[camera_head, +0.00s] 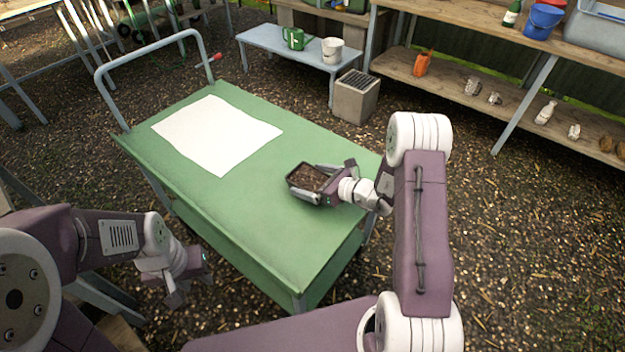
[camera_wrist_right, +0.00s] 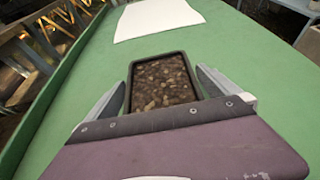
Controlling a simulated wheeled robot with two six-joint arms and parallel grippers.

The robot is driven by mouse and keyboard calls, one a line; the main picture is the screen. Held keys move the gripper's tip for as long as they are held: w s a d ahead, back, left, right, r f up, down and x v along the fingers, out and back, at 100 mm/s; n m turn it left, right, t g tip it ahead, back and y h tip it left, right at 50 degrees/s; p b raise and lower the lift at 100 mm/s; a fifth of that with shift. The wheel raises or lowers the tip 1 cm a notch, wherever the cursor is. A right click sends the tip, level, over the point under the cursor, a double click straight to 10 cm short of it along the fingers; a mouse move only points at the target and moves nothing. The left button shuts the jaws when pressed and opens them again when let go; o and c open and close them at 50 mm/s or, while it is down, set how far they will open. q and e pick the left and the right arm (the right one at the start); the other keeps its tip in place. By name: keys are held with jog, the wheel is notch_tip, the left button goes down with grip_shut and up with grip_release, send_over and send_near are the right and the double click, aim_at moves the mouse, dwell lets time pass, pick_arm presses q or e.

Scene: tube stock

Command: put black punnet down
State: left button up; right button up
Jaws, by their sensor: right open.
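The black punnet (camera_head: 308,178), filled with brown, pebbly contents, is upright at the right part of the green cart top. It also shows in the right wrist view (camera_wrist_right: 160,82). It appears to rest on the green surface. My right gripper (camera_head: 311,183) is open, with one finger on each side of the punnet. In the right wrist view its fingers (camera_wrist_right: 162,90) stand slightly apart from the punnet walls. My left gripper (camera_head: 189,288) hangs empty beside the cart at the lower left, its fingers seemingly apart.
A white sheet (camera_head: 217,134) lies flat on the green cart (camera_head: 230,195), left of the punnet. Green surface around the punnet is clear. A grey tubular handle (camera_head: 152,47) rises at the cart's far left end. A bench (camera_head: 285,47) and shelving (camera_head: 455,85) stand behind.

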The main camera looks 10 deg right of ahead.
jog(key=shift+r, duration=0.3)
jog(key=p+v, duration=0.2)
jog(key=v, duration=1)
jog(key=s+a+n+g, duration=0.3)
jog(key=s+n, duration=0.1)
jog(key=s+a+n+g, duration=0.3)
jog(key=s+a+n, duration=0.1)
jog(key=s+a+n+g, duration=0.3)
jog(key=s, duration=0.1)
jog(key=shift+s+a+f+n+y, duration=0.1)
jog(key=shift+a+f+n+y, duration=0.05)
jog(key=shift+a+n+y, duration=0.2)
jog(key=s+d+n+g+h, duration=0.3)
jog(key=s+n+h, duration=0.3)
jog(key=n, duration=0.4)
jog(key=d+n+h, duration=0.1)
jog(key=n, duration=0.1)
jog(key=w+d+n+t+h, duration=0.1)
jog(key=n, duration=0.1)
jog(key=w+d+r+n+t+h, duration=0.1)
jog(key=n, duration=0.1)
jog(key=shift+w+d+r+n, duration=0.1)
jog(key=shift+d+n, duration=0.15)
jog(key=shift+d, duration=0.15)
